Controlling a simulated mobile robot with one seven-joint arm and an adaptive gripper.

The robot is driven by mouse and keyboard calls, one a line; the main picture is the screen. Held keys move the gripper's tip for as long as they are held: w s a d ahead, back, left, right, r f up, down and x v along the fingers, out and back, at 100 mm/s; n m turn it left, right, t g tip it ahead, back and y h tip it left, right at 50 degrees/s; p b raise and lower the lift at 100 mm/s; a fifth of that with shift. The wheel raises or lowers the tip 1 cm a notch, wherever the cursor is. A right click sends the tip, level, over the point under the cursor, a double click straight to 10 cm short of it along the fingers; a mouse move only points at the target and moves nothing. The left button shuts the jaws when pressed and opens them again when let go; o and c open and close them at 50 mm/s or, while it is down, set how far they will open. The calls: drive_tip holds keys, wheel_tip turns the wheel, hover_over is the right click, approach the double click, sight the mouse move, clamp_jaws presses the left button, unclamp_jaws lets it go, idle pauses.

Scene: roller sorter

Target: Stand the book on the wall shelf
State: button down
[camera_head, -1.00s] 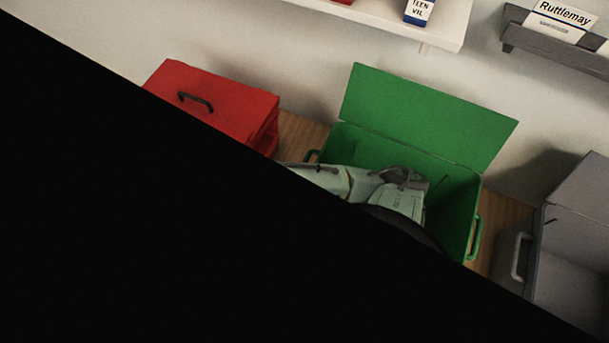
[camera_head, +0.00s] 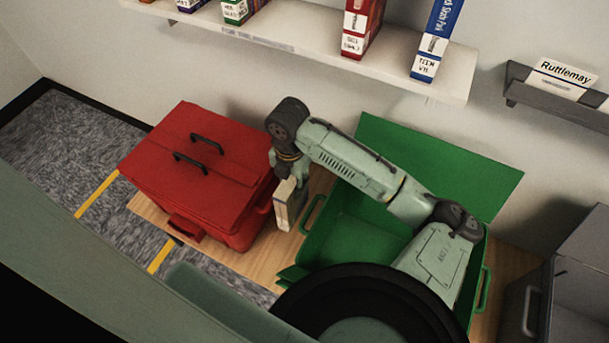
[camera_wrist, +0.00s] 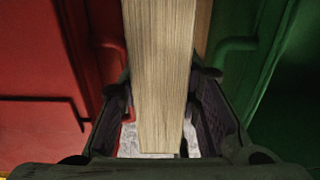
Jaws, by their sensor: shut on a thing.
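The book (camera_head: 284,207) hangs between the red box and the green bin in the head view, its pale side showing. In the wrist view the book (camera_wrist: 160,70) stands between my finger pads with its page edges facing the camera; its covers are mostly hidden. My gripper (camera_head: 285,184) is shut on it, and my gripper (camera_wrist: 160,105) also shows in the wrist view with a pad at each side. The white wall shelf (camera_head: 300,42) is above and behind my gripper. It carries several upright books, including a red one (camera_head: 361,25) and a blue one (camera_head: 436,40), with bare stretches between.
A closed red box (camera_head: 185,150) stands left of my gripper. An open green bin (camera_head: 345,230) with raised lid is on the right, under my arm. A grey bin (camera_head: 575,280) is at far right, below a grey wall ledge (camera_head: 555,105) with a "Ruttlemay" card.

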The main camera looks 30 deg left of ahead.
drive_tip(key=w, duration=0.8)
wheel_tip(320, 180, down, 7)
drive_tip(key=b, duration=0.5)
drive_tip(key=shift+s+a, duration=0.15)
drive_tip(key=shift+s, duration=0.25)
drive_tip(key=c, duration=1.6)
unclamp_jaws()
drive_tip(key=shift+f+b, duration=0.15)
drive_tip(key=shift+b, duration=0.2)
drive_tip(key=shift+c, duration=0.2)
drive_tip(key=o, duration=0.5)
drive_tip(key=shift+c, duration=0.2)
